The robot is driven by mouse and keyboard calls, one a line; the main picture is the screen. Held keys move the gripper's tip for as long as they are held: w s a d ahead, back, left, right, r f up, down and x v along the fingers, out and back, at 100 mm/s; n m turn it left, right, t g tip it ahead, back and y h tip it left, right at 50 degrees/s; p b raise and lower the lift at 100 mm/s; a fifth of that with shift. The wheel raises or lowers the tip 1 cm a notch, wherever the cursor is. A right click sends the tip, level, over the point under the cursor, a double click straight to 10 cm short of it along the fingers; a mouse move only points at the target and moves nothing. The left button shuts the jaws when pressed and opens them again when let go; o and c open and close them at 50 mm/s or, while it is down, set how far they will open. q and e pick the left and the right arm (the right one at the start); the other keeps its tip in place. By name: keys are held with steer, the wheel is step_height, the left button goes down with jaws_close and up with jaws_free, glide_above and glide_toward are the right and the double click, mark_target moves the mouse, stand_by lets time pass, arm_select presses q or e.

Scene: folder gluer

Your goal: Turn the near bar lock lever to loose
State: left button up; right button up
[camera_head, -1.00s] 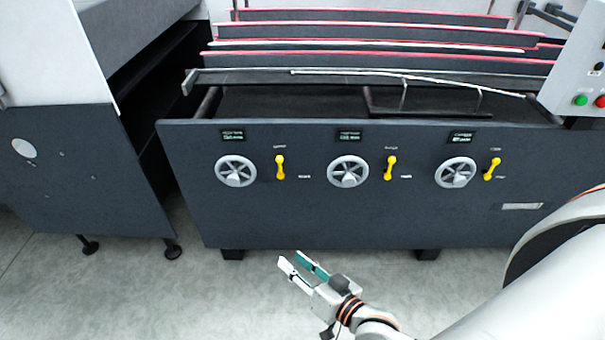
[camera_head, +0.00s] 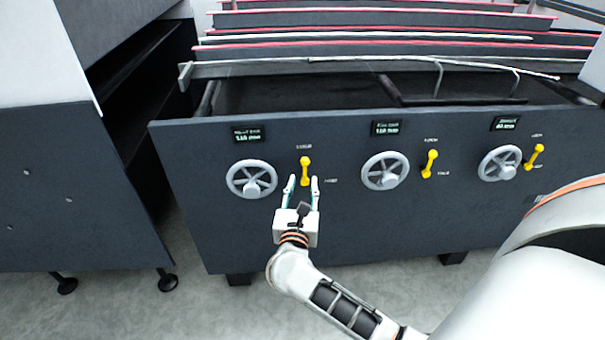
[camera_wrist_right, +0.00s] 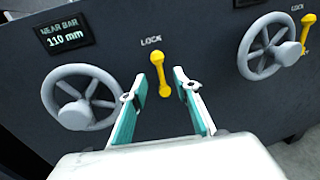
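The near bar lock lever (camera_head: 305,171) is the leftmost yellow lever on the dark front panel, and it stands nearly upright. In the right wrist view the lever (camera_wrist_right: 160,72) is below the word LOCK, next to a display reading NEAR BAR 110 mm. My right gripper (camera_head: 302,182) is open, its two fingers pointing up at the panel. The fingertips are one on each side of the lever's lower part in the picture; I cannot tell whether they touch it. The right wrist view shows a gap between the fingers and the lever. My left gripper is out of view.
A grey handwheel (camera_head: 251,180) sits just left of the lever. A second handwheel (camera_head: 385,171) and yellow lever (camera_head: 430,164) are to the right, then a third handwheel (camera_head: 499,163) and lever (camera_head: 534,157). The floor below the panel is clear.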

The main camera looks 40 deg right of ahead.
mark_target(305, 168)
steer(key=x, duration=0.5)
steer(key=shift+w+d, duration=0.2)
steer(key=shift+w, duration=0.05)
jaws_close()
